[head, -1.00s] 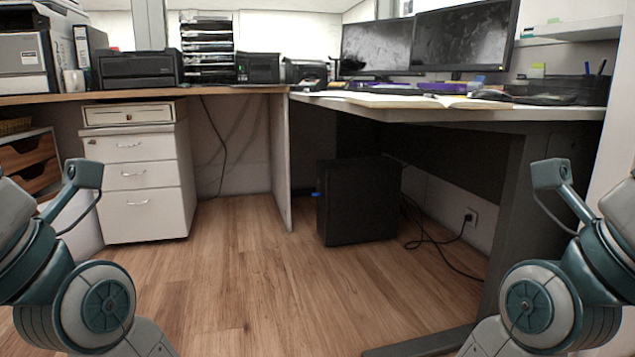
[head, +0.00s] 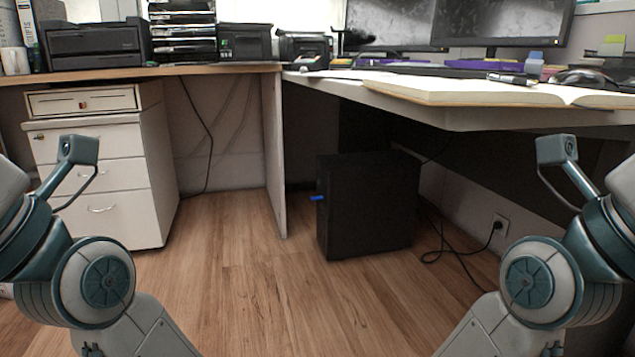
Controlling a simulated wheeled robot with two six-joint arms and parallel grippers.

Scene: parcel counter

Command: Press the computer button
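The black computer tower (head: 368,205) stands upright on the wooden floor under the right desk, near the middle of the head view. A small blue piece (head: 317,198) sticks out at its left front edge. I cannot make out a separate button on its dark front. My two arms show at the left and right sides of the head view, both folded and well apart from the computer. Neither gripper's fingers can be seen.
A white drawer cabinet (head: 104,165) stands at the left under the desk. A desk panel (head: 274,150) stands just left of the computer. The right desk (head: 480,110) overhangs it. A cable (head: 465,246) lies on the floor at right. The wooden floor (head: 265,300) in front is clear.

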